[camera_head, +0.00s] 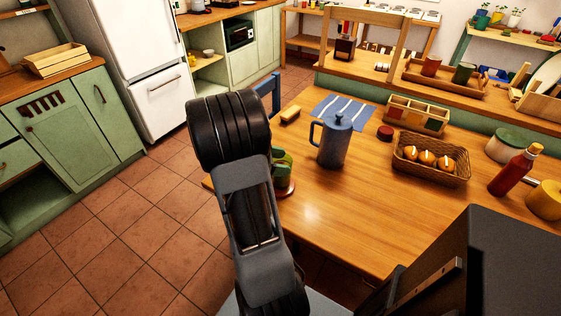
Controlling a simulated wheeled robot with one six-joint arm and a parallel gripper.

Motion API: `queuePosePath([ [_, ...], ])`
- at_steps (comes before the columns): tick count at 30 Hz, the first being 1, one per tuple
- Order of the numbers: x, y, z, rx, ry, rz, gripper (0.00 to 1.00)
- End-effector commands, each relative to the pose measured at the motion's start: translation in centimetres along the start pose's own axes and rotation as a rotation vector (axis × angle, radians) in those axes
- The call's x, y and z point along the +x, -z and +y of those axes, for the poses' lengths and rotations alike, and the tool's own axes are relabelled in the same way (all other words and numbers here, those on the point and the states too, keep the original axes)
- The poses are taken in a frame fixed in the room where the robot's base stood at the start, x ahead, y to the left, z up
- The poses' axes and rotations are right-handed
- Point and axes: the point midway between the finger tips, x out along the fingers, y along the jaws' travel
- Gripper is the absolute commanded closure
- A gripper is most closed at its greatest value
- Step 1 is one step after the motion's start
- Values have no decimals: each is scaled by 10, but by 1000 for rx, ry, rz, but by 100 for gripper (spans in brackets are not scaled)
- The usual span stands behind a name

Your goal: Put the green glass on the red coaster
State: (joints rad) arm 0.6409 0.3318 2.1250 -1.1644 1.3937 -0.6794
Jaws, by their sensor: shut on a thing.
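The green glass (288,158) is at the left edge of the wooden table, partly hidden behind my arm. A red coaster (288,190) shows just below it in the picture, also partly covered by my arm. I cannot tell whether the glass touches the coaster or is held just above it. My gripper (279,170) is at the glass and shut on it. Most of the gripper is hidden behind my own arm, so its fingertips hardly show.
A blue-grey jug (334,142) stands close to the right of the glass, near a striped cloth (345,109). Further right are a dark red round item (385,133), a wicker basket (431,173) and a red bottle (514,171). The table's front middle (350,220) is clear.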

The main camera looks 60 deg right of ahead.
Motion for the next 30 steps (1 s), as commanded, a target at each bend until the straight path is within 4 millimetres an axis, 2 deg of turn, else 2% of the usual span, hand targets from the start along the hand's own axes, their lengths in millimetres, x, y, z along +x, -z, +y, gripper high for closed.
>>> queuePosePath([
  [8, 2, 4, 0, 0, 0, -1, 86],
  [9, 1, 4, 0, -1, 0, 0, 26],
  [15, 1, 3, 0, 0, 0, 0, 7],
  [16, 1, 3, 0, 0, 0, 0, 4],
  [26, -2, -2, 0, 1, -1, 1, 4],
  [30, -22, -1, 1, 1, -5, 1, 4],
])
